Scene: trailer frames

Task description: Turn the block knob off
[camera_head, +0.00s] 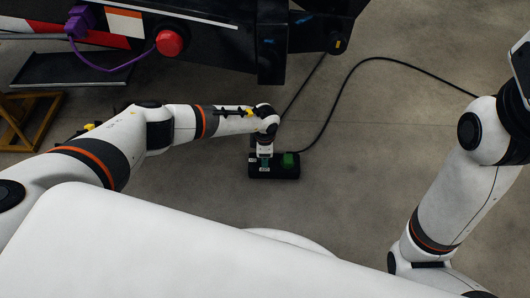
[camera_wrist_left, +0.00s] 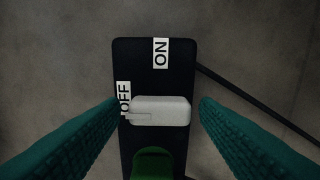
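The black block (camera_wrist_left: 185,70) lies on the concrete floor and also shows in the head view (camera_head: 288,174). In the left wrist view its white knob (camera_wrist_left: 160,111) is a bar lying crosswise, its left end by the OFF label (camera_wrist_left: 124,100). The ON label (camera_wrist_left: 161,53) is above the knob. My left gripper (camera_wrist_left: 160,100) is over the block, its teal fingers apart on either side of the knob's ends, with small gaps showing. In the head view the left gripper (camera_head: 265,162) hangs down at the block and hides the knob. My right gripper is out of view.
A green part (camera_head: 290,160) sits on the block beside the knob. A black cable (camera_head: 345,88) runs from the block across the floor. The dark trailer frame (camera_head: 225,50) with a red knob (camera_head: 170,43) stands behind.

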